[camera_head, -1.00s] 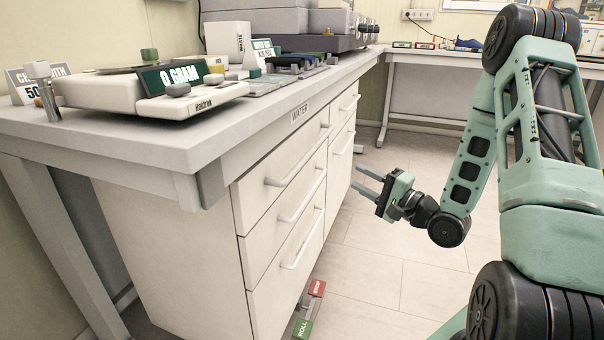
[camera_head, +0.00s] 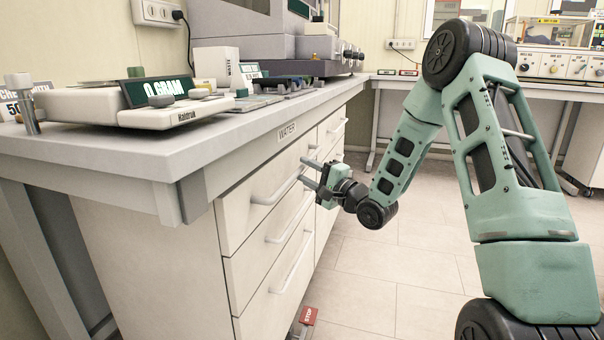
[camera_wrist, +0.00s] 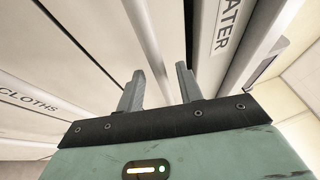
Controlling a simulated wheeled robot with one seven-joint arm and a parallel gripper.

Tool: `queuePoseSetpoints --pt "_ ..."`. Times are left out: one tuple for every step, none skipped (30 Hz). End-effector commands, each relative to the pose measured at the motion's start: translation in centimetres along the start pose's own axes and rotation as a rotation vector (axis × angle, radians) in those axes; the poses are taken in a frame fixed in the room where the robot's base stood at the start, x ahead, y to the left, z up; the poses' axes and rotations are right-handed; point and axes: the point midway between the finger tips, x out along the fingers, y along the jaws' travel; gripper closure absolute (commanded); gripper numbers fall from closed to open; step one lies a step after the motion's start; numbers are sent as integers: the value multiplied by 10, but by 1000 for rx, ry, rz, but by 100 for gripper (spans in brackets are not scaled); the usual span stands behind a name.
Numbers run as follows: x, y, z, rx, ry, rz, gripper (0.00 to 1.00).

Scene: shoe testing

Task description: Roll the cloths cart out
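The cart is a white drawer unit (camera_head: 250,255) under the bench, with long bar handles on its front. A CLOTHS label (camera_wrist: 28,99) shows at the left of the wrist view; which panel bears it is unclear. My gripper (camera_head: 303,171) is open at the far end of the top drawer handle (camera_head: 272,197). In the wrist view, a pale bar (camera_wrist: 146,38) runs between the two spread fingers of my gripper (camera_wrist: 161,69). I cannot tell whether they touch it. A red STOP pedal (camera_head: 308,316) shows at the cart's foot.
The bench top (camera_head: 110,152) overhangs the cart and carries a scale (camera_head: 140,106) and other equipment. Its edge bears a WATER label (camera_head: 287,131), also in the wrist view (camera_wrist: 228,22). The tiled floor (camera_head: 365,300) right of the cart is clear.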

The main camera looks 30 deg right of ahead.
Motion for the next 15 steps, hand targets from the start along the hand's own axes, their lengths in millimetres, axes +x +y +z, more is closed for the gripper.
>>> queuePoseSetpoints --pt "6 1 0 -1 -1 -1 64" --pt "10 1 0 -1 0 -2 64" --pt "13 1 0 -1 0 -1 64" --pt "15 1 0 -1 0 0 64" --pt "17 1 0 -1 0 0 64" --pt "19 0 0 -1 0 0 64" --pt "20 0 0 -1 0 -1 64" --pt "20 0 0 -1 0 -1 64" --pt "21 0 0 -1 1 -1 64" --pt "21 0 0 0 1 -1 64" --pt "21 0 0 0 1 -1 64" --pt "21 0 0 0 1 0 64" --pt "21 0 0 0 1 0 64" --pt "21 0 0 0 1 0 64" --pt "21 0 0 0 1 0 64"
